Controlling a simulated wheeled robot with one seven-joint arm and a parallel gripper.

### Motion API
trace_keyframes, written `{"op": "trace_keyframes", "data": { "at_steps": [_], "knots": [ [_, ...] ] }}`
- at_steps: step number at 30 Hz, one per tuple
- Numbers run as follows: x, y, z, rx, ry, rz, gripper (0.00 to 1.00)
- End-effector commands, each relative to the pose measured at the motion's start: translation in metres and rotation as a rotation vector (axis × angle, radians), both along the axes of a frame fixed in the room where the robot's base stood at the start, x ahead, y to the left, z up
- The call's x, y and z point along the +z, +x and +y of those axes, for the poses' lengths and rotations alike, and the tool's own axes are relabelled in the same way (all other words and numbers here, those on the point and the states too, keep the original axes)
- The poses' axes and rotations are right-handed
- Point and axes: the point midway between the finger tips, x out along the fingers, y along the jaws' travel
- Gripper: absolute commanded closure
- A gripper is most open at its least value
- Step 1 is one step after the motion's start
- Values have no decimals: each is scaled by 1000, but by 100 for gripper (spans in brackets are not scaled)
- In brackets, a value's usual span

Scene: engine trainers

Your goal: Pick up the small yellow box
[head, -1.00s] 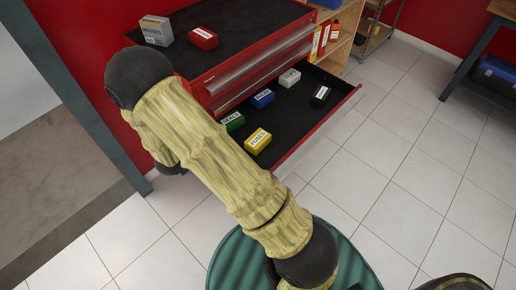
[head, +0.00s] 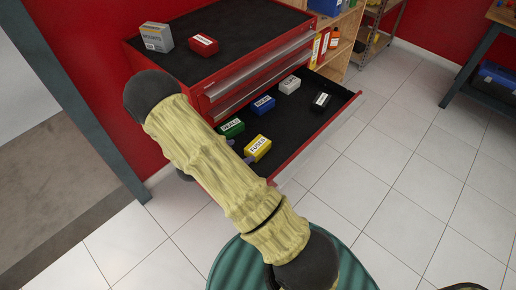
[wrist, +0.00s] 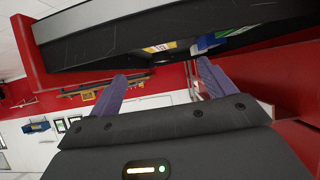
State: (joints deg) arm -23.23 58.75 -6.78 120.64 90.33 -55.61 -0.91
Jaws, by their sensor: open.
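The small yellow box (head: 257,148), labelled FUSES, lies in the open bottom drawer (head: 310,122) of the red tool chest, near the drawer's left end. In the wrist view the yellow box (wrist: 160,47) shows only as a small patch beyond the fingertips, roughly between them. My gripper (wrist: 161,69) is open and empty, its two purple fingers spread apart. In the head view my arm hides most of the gripper (head: 241,151); purplish fingertips show just left of the yellow box. I cannot tell whether they touch it.
A green box (head: 231,127) sits close behind the yellow one. A grey box (head: 157,37) and a red box (head: 203,45) stand on the chest top. The drawer's red front edge is close.

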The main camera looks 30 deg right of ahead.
Motion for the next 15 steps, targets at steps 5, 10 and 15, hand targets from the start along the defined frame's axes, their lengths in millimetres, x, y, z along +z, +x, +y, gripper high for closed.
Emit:
{"op": "trace_keyframes", "data": {
  "at_steps": [5, 10, 15],
  "knots": [
    [-16, 9, -27, -3, -1, 1, 17],
    [-24, 14, -40, 0, 0, 2, 17],
    [-24, 14, -40, 0, 1, 1, 17]
  ]
}}
